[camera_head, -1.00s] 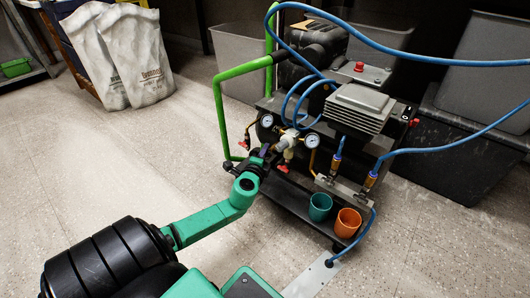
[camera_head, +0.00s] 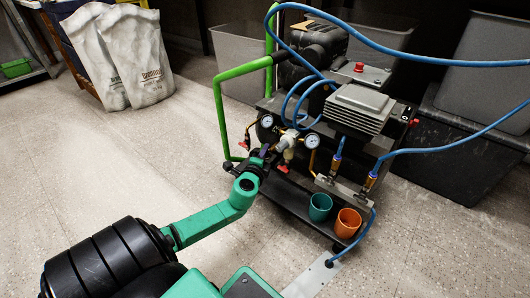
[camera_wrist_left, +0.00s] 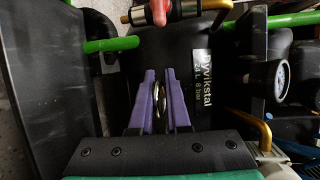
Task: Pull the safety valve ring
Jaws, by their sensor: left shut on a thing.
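The safety valve ring (camera_wrist_left: 163,93) is a small metal loop between the purple fingers in the left wrist view. My left gripper (camera_wrist_left: 162,84) is shut on it, with a finger on either side. In the head view, my left gripper (camera_head: 268,151) is at the front of the compressor (camera_head: 358,108), just below the left gauge; the ring is too small to make out there. The black tank (camera_wrist_left: 190,50) with white lettering lies behind the fingers in the left wrist view. My right gripper is not in view.
Two gauges (camera_head: 267,121) and red-handled valves (camera_head: 283,169) sit close to the gripper. A green handle (camera_head: 222,115) rises at left. Blue hoses (camera_head: 445,62) run off to the right. Two cups (camera_head: 320,207) stand on the low shelf.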

